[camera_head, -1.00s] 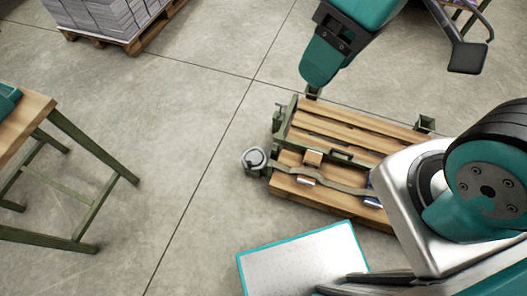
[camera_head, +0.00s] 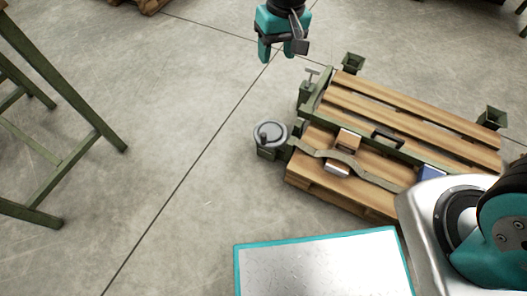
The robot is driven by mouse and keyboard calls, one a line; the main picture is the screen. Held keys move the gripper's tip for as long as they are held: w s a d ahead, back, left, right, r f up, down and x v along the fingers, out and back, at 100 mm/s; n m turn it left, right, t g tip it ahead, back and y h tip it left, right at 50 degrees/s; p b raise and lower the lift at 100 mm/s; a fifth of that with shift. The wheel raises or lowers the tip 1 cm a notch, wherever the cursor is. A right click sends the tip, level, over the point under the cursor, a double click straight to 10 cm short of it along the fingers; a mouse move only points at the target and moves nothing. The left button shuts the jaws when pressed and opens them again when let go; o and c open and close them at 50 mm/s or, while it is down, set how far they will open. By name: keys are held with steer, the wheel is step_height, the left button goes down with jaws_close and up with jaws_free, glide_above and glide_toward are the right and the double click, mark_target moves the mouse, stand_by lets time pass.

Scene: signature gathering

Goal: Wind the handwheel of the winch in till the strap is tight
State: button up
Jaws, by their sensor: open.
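The winch's round grey handwheel (camera_head: 270,134), with a dark knob on it, sits at the left end of a low green-framed wooden pallet stand. The olive strap (camera_head: 340,158) runs from the winch to the right across the slats, over a small block, and bows there. My gripper (camera_head: 280,58) is open and empty at the top of the view, teal with fingers pointing down. In the picture it is above the handwheel and apart from it.
The slatted pallet (camera_head: 420,118) has green corner posts, a T-handle (camera_head: 311,76) and a blue piece (camera_head: 430,173). A green-legged table (camera_head: 85,115) stands at left. Bare floor (camera_head: 190,150) lies between it and the winch.

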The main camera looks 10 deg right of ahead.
steer(key=m+h+b, duration=0.1)
steer(key=b, duration=0.9)
glide_toward(264, 135)
steer(key=f+b, duration=0.4)
steer(key=f, duration=0.2)
steer(key=f+b, duration=0.4)
steer(key=f, duration=0.2)
steer(key=shift+a+f+b, duration=0.2)
steer(key=shift+f+b, duration=0.05)
steer(key=shift+b, duration=0.1)
jaws_close()
